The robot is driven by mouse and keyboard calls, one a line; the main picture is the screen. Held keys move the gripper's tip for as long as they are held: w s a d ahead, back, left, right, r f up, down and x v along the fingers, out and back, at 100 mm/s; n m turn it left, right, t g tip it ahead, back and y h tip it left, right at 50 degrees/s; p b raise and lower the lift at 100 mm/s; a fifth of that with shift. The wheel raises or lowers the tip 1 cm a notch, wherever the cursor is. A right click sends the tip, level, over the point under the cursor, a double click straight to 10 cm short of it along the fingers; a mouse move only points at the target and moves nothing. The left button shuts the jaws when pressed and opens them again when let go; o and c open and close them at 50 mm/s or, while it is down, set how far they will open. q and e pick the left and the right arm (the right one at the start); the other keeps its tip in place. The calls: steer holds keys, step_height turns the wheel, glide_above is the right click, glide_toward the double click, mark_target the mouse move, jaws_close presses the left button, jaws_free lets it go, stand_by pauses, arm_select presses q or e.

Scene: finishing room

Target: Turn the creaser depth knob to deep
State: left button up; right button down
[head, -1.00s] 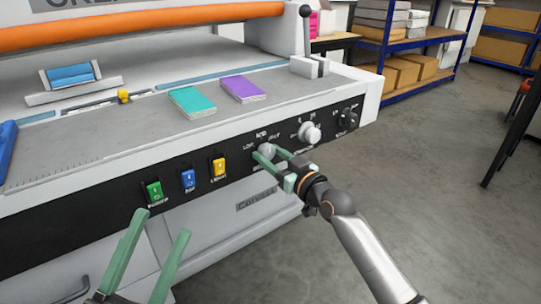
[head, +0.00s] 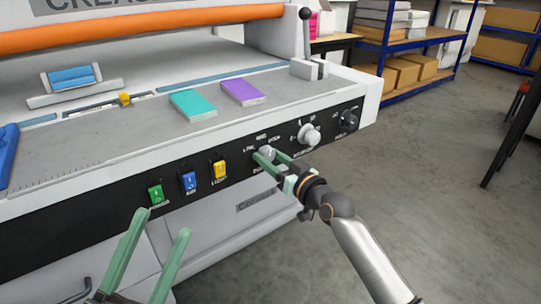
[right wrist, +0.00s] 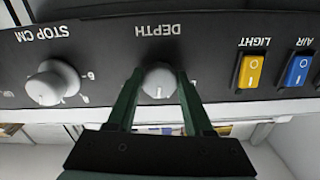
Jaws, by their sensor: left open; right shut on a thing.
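The depth knob (head: 266,153) is a round light grey knob on the creaser's black front panel. In the right wrist view the knob (right wrist: 160,80) sits below the upside-down word DEPTH, between my two green fingers. My right gripper (head: 268,156) is shut on this knob, one finger on each side; the wrist view shows the gripper (right wrist: 160,85) straight in front of it. The knob's exact setting is too small to read. My left gripper (head: 162,222) is open and empty, in front of the panel below the green switch.
Green (head: 155,194), blue (head: 189,182) and yellow (head: 219,169) switches lie left of the knob. The stop knob (head: 309,135) and a dark knob (head: 348,120) lie close on its right. Teal (head: 193,105) and purple (head: 243,92) stacks rest on the bed above. Floor at right is clear.

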steer(key=m+p, duration=0.1)
steer(key=m, duration=0.1)
steer(key=shift+r+m, duration=0.1)
steer(key=shift+m, duration=0.3)
steer(key=m+p, duration=0.1)
steer(key=m, duration=0.1)
steer(key=shift+m, duration=0.3)
steer(key=m+p, duration=0.1)
steer(key=m, duration=0.3)
arm_select(q)
steer(key=w+a+f+n+g+y, duration=0.1)
steer(key=w+f+n+y, duration=0.2)
steer(key=f, duration=0.3)
steer(key=w+f+n+g+y, duration=0.2)
steer(key=w+f+n+y, duration=0.2)
steer(key=f+y, duration=0.2)
steer(key=shift+a+p, duration=0.3)
steer(key=shift+a, duration=0.05)
arm_select(e)
steer(key=shift+m, duration=0.5)
arm_select(q)
steer(key=shift+f, duration=0.15)
arm_select(e)
steer(key=shift+c, duration=1.5)
jaws_free()
steer(key=shift+s, duration=0.15)
